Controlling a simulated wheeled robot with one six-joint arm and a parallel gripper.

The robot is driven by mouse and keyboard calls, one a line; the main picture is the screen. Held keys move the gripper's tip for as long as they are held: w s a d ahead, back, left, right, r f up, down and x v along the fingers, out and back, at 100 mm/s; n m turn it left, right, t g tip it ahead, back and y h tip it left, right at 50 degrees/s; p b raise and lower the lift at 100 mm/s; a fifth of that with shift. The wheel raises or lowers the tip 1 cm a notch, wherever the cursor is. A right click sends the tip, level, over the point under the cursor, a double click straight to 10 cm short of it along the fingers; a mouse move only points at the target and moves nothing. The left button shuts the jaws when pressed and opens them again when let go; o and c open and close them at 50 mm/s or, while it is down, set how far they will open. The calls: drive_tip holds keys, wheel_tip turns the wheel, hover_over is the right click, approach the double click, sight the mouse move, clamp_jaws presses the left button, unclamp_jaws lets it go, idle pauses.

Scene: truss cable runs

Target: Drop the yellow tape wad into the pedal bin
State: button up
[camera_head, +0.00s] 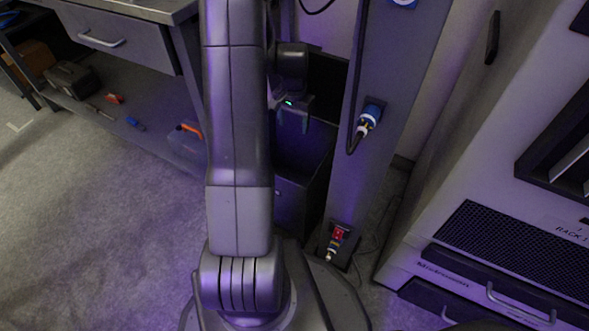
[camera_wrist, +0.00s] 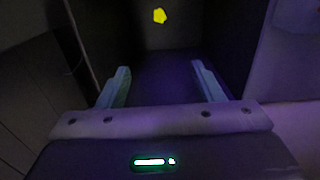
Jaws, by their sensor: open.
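The yellow tape wad (camera_wrist: 159,15) shows in the wrist view as a small bright lump, ahead of and apart from my fingers. It is seen against the dark inside of the pedal bin; I cannot tell if it rests on a surface or is in the air. The pedal bin (camera_head: 297,200) is a dark open box behind my arm in the head view, and its walls (camera_wrist: 232,35) flank my fingers in the wrist view. My gripper (camera_head: 292,126) is open and empty over the bin's mouth; it also shows in the wrist view (camera_wrist: 160,68). The wad is hidden in the head view.
A grey post (camera_head: 385,85) with cable connectors (camera_head: 368,117) stands just right of the bin. A workbench with a drawer (camera_head: 120,40) is at left, with tools on its lower shelf (camera_head: 135,125). A rack cabinet (camera_head: 500,230) fills the right. The carpet at left is clear.

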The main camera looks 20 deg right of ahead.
wheel_tip(320, 180, up, 7)
drive_tip(key=p, duration=0.1)
drive_tip(key=shift+r+p, duration=0.2)
drive_tip(key=shift+p, duration=0.2)
drive_tip(key=shift+f, duration=0.1)
wheel_tip(320, 180, down, 14)
drive_tip(key=f+b, duration=0.1)
drive_tip(key=b, duration=0.4)
wheel_tip(320, 180, up, 7)
drive_tip(key=p, duration=0.4)
drive_tip(key=shift+f, duration=0.2)
